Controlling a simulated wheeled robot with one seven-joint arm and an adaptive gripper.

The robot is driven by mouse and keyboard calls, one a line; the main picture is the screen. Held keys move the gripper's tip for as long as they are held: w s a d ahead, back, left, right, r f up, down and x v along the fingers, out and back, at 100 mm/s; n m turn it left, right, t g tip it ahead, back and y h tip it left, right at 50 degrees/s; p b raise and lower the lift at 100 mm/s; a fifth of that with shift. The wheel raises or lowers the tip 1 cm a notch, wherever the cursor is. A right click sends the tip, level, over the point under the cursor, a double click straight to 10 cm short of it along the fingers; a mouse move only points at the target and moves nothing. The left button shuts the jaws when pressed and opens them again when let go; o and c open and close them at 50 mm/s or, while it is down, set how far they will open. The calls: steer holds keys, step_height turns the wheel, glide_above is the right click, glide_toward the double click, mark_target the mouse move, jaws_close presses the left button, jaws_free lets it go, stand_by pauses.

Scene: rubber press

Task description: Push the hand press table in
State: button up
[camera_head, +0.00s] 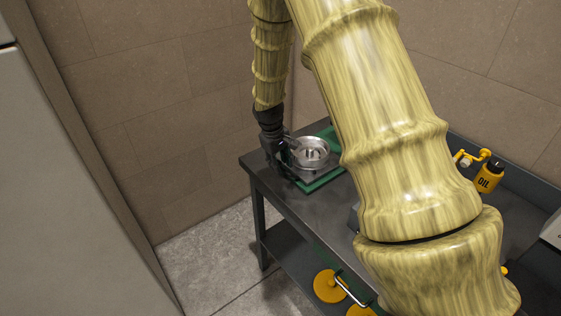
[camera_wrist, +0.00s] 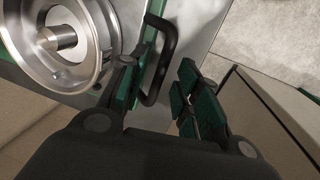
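The hand press table shows in the wrist view as a light metal plate (camera_wrist: 197,18) with a round metal dish (camera_wrist: 92,62) on it. In the head view the dish (camera_head: 312,150) sits over a green base (camera_head: 322,181) on the workbench's far left corner. A black bar handle (camera_wrist: 168,45) stands out from the table's edge. My gripper (camera_wrist: 168,78) is open, its green-padded fingers apart, with part of the handle in the gap, closer to the left finger. I cannot tell whether they touch. In the head view my gripper (camera_head: 284,156) is beside the dish, partly hidden.
The dark workbench (camera_head: 285,205) has a lower shelf with yellow round pieces (camera_head: 328,286). A yellow oil can (camera_head: 488,178) stands at its right. My arm hides the bench's middle. A pale cabinet (camera_head: 60,190) stands at the left, with bare floor (camera_head: 205,255) between.

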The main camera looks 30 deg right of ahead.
steer(key=shift+f, duration=0.15)
jaws_close()
steer(key=shift+d, duration=0.15)
